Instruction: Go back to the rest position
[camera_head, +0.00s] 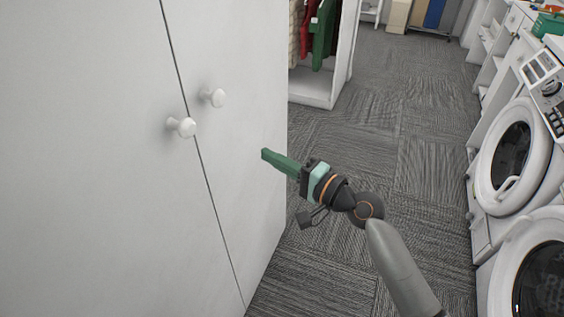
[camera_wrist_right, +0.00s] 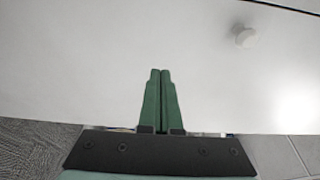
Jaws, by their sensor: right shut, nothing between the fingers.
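My right gripper (camera_head: 268,155) has green fingers and is in front of the right door of a white cabinet (camera_head: 90,200), below and to the right of the knobs. In the right wrist view, the fingers (camera_wrist_right: 160,75) are together with nothing between them, and the white door surface fills most of the picture. Whether the fingertips touch the door cannot be told. My left gripper is not in view.
The cabinet doors are shut, with two white knobs, a left knob (camera_head: 183,127) and a right knob (camera_head: 215,98). White front-loading washing machines (camera_head: 512,165) line the right side. An open wardrobe (camera_head: 325,95) with clothes stands behind. Grey carpet (camera_head: 415,170) lies clear between.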

